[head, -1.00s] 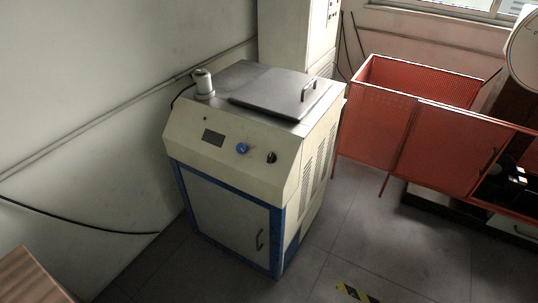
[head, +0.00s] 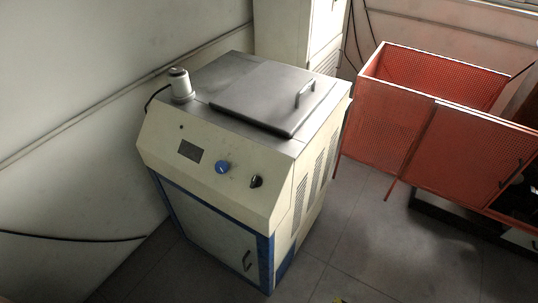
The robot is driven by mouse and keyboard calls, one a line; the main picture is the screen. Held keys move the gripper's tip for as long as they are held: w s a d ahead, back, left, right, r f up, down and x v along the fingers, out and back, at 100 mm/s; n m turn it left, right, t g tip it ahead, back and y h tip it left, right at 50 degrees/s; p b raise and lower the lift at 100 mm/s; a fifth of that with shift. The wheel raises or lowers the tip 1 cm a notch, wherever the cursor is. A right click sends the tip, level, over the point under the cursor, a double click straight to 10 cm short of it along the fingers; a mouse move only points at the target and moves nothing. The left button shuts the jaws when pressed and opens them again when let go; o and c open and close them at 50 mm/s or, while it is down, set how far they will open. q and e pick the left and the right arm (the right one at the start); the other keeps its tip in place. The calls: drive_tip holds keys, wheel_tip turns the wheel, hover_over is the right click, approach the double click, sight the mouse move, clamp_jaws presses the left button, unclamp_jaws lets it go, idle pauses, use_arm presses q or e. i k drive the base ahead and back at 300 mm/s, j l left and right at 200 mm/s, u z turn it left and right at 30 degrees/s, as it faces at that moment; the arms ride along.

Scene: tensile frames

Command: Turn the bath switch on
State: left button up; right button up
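The bath (head: 225,185) is a cream and blue cabinet with a grey metal top, standing on the floor in the middle of the head view. Its sloped front panel carries a small dark display (head: 190,151), a blue knob (head: 222,167) and a black switch (head: 256,182) at the right. The switch is too small to tell its position. The display looks dark. A lid (head: 262,92) with a handle lies shut on top. Neither of my grippers is in view.
A red perforated guard (head: 400,125) stands to the right of the bath, with a gap of floor between. A wall with a pipe runs along the left. A white cabinet (head: 285,35) stands behind. The floor (head: 390,250) at the front right is clear.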

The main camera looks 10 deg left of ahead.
sight(257, 180)
drive_tip(key=i+j+z, duration=0.35)
drive_tip(key=j+z, duration=0.15)
drive_tip(key=j, duration=0.25)
drive_tip(key=i+j+z, duration=0.15)
drive_tip(key=j+z, duration=0.4)
drive_tip(key=j, duration=0.3)
drive_tip(key=i, duration=0.05)
